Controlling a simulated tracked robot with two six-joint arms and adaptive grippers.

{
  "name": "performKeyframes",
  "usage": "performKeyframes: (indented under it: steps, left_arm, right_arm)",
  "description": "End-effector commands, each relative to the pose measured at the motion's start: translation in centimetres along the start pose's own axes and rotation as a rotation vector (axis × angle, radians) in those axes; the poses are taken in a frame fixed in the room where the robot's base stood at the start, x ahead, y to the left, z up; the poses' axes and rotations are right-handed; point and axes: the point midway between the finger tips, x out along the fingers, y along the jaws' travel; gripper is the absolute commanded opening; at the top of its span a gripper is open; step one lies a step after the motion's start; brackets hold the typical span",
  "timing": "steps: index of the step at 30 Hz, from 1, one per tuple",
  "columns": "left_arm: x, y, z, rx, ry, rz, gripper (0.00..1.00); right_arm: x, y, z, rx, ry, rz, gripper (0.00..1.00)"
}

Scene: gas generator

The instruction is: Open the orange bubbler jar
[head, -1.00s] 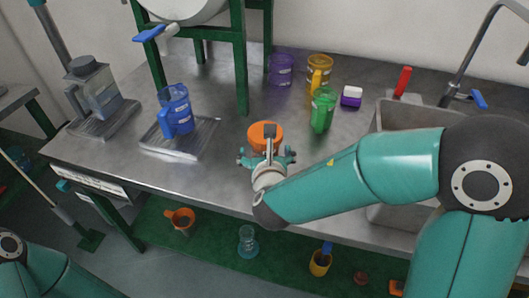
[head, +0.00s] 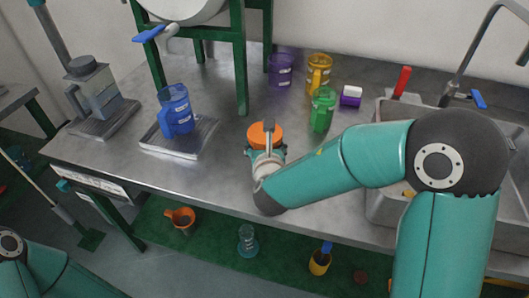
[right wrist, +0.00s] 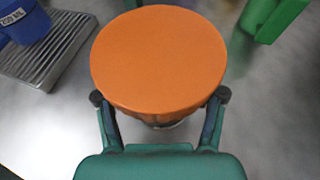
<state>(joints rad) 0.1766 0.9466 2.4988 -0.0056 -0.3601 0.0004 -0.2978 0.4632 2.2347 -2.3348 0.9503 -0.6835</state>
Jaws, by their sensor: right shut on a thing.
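The orange bubbler jar (head: 263,133) stands on the steel counter, its round orange lid on top. In the right wrist view the orange lid (right wrist: 158,58) fills the upper middle, with a little of the jar body below it. My right gripper (head: 265,153) is at the jar's near side. Its fingers (right wrist: 160,98) touch the lid's rim on the left and right, shut on it. Most of the jar's body is hidden by the lid and gripper. My left gripper is out of view; only part of my left arm shows at the lower left.
A blue jug (head: 176,112) stands on a grated tray to the left. A green jug (head: 323,110), yellow jug (head: 319,72) and purple jug (head: 280,70) stand behind. A purple-white block (head: 351,96) lies near the sink (head: 385,185).

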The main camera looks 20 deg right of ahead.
Motion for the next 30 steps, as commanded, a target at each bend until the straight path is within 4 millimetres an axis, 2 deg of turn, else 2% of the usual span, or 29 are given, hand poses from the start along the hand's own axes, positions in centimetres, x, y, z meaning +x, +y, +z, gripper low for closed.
performKeyframes:
  steps: [11, 17, 23, 30]
  left_arm:
    - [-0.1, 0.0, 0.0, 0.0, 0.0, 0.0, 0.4]
    - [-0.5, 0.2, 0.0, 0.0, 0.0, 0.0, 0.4]
    - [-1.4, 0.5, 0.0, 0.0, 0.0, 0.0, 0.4]
    - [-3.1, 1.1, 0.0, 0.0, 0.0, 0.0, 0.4]
  right_arm:
    - [-0.2, 0.0, 0.6, 0.0, -0.003, 0.0, 0.26]
    - [-1.0, 0.0, 2.5, 0.003, -0.006, 0.0, 0.26]
    - [-2.7, 0.0, 6.6, 0.006, -0.008, 0.001, 0.26]
    - [-5.3, 0.0, 12.9, 0.006, -0.007, 0.001, 0.26]
